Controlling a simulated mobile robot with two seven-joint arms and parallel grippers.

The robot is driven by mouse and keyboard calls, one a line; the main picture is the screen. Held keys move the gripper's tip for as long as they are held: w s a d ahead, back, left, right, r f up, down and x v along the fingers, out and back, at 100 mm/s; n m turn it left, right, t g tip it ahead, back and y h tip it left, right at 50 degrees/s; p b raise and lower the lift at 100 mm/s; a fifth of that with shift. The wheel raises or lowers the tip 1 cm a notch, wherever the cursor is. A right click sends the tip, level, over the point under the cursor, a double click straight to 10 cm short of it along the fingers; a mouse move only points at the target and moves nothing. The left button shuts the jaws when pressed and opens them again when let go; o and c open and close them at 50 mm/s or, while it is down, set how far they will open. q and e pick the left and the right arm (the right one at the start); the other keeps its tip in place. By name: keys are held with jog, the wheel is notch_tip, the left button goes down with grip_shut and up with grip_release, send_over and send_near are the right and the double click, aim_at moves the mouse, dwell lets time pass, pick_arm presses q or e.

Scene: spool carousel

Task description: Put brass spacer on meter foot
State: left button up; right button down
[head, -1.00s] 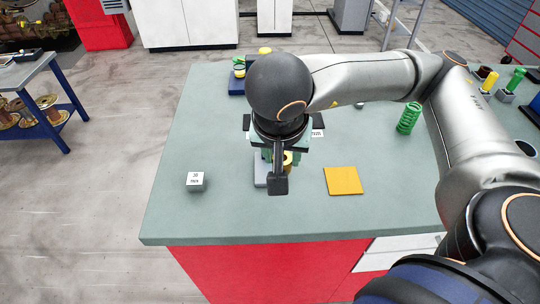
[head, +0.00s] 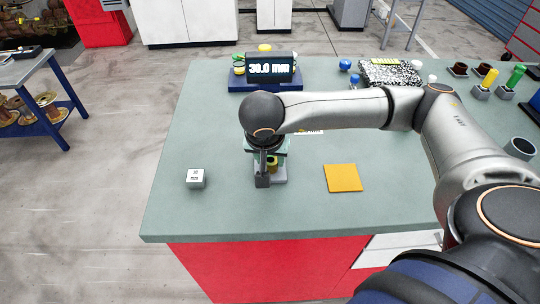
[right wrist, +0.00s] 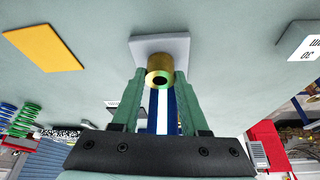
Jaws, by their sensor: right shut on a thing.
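In the head view my right gripper (head: 265,170) points down at the bench and is shut on the spacer, which is partly hidden there. A light grey square block (right wrist: 160,46) is just beyond the spacer; I cannot tell whether they touch. The meter (head: 270,68), with a blue base and a display reading 30.0 mm, stands at the bench's back. My left gripper is not in view.
A white labelled cube (head: 195,178) lies left of my right gripper and a flat orange-yellow square (head: 343,178) lies right. A speckled box (head: 390,73) and several small coloured parts stand at the back right. The bench (head: 215,215) is clear in front.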

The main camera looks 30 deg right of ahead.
jog(key=shift+f, duration=0.2)
jog(key=shift+c, duration=2.1)
grip_release()
jog(key=shift+r, duration=0.1)
jog(key=shift+r, duration=0.1)
jog(key=shift+r, duration=0.2)
jog(key=v, duration=1.1)
jog(key=shift+r, duration=0.35)
jog(key=shift+s+a, duration=0.1)
